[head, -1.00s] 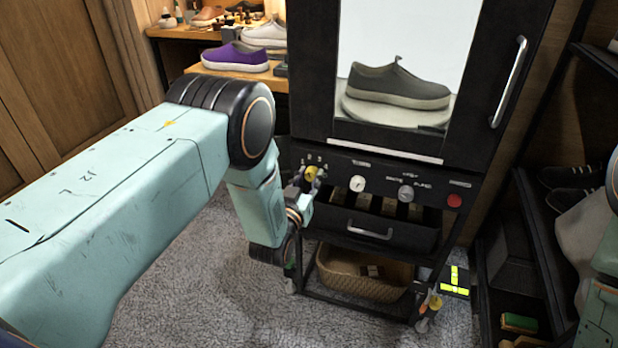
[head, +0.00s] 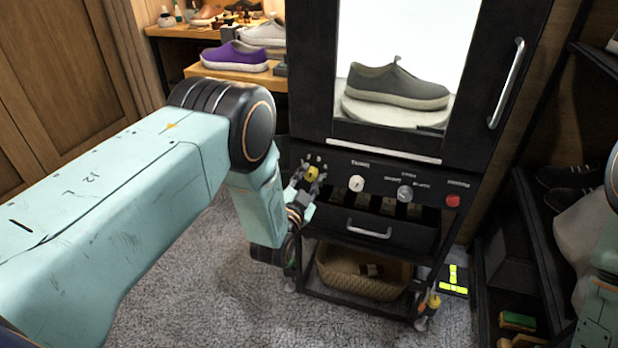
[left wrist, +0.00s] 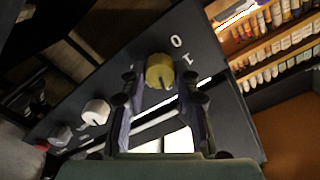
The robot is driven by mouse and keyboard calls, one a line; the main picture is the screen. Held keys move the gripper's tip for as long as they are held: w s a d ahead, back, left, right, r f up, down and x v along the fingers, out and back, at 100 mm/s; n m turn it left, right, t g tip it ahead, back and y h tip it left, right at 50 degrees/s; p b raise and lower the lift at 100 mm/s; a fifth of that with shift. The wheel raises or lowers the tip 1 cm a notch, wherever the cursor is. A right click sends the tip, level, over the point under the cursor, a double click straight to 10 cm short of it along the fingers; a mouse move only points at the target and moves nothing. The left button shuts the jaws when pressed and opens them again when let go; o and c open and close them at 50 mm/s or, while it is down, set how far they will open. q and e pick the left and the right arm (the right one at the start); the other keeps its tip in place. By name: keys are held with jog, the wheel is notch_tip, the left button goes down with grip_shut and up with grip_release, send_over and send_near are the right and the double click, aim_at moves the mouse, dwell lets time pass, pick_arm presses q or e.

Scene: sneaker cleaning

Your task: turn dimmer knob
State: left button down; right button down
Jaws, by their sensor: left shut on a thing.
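The yellow dimmer knob (head: 312,173) sits at the left end of the black cabinet's control panel (head: 332,164). In the left wrist view the knob (left wrist: 159,70) shows a dark notch, with the marks 0 and 1 beside it. My left gripper (head: 308,178) is shut on the knob; its two fingers lie on either side of it in the left wrist view (left wrist: 160,86). The window above is brightly lit around a grey slip-on shoe (head: 398,85) on a round white stand. My right gripper is out of view.
A white knob (head: 356,184), a grey knob (head: 405,192) and a red button (head: 453,200) lie to the right on the panel. Below are a drawer handle (head: 369,229) and a wicker basket (head: 350,280). Open carpet lies left of the cabinet.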

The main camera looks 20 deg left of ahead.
pick_arm(q)
jog(key=shift+m, duration=0.3)
jog(key=c, duration=1)
grip_release()
jog(key=shift+s, duration=0.1)
jog(key=s, duration=1.1)
jog(key=shift+s+a, duration=0.2)
jog(key=shift+s, duration=0.2)
